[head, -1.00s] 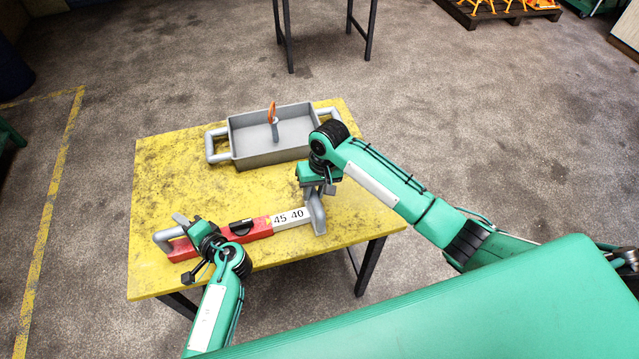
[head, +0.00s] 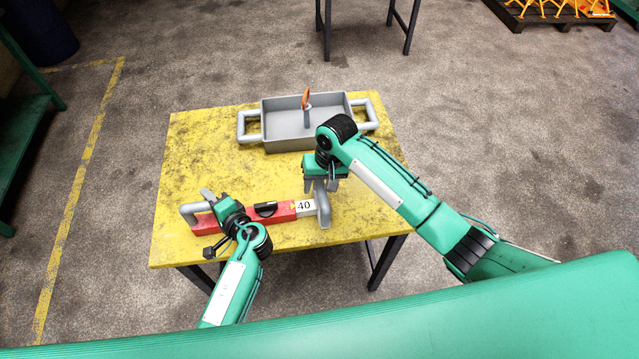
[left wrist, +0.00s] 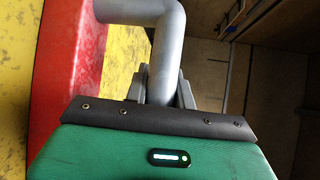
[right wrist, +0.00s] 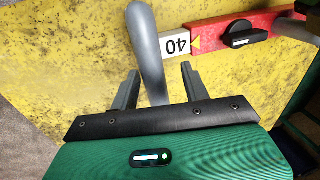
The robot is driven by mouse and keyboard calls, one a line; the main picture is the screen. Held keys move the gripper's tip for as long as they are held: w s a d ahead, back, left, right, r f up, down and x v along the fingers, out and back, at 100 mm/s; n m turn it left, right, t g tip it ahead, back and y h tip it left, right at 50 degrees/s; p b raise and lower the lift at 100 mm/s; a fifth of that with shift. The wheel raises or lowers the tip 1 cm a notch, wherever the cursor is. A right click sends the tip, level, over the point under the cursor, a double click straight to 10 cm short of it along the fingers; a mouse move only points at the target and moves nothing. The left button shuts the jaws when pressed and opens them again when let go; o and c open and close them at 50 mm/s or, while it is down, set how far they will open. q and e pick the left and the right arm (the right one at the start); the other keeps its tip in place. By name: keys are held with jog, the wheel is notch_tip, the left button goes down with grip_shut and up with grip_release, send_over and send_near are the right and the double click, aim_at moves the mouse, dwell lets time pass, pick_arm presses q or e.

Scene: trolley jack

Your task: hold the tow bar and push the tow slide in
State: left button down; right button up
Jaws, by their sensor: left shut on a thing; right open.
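The tow bar is a red body (head: 275,209) on the yellow table, with a grey bent handle (head: 187,212) at its left end. The white tow slide (head: 305,207) comes out of its right end and shows "40". A grey curved end piece (head: 323,210) is on the slide. My left gripper (head: 212,222) is shut on the grey handle, which shows between its fingers in the left wrist view (left wrist: 163,85). My right gripper (head: 321,186) is open, its fingers on either side of the end piece (right wrist: 145,45), with gaps visible in the right wrist view.
A grey tray (head: 283,146) with two side handles stands at the back of the yellow table (head: 210,150). An orange-handled tool (head: 305,100) stands up in it. A black latch (head: 265,209) sits on the red body. The table between tray and tow bar is clear.

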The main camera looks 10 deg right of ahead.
pick_arm(q)
jog(key=shift+a, duration=0.1)
pick_arm(e)
notch_tip(320, 180, up, 12)
jog(key=d, duration=0.2)
jog(key=shift+d, duration=0.2)
jog(key=shift+f, duration=0.1)
pick_arm(q)
jog(key=c, duration=1.1)
grip_release()
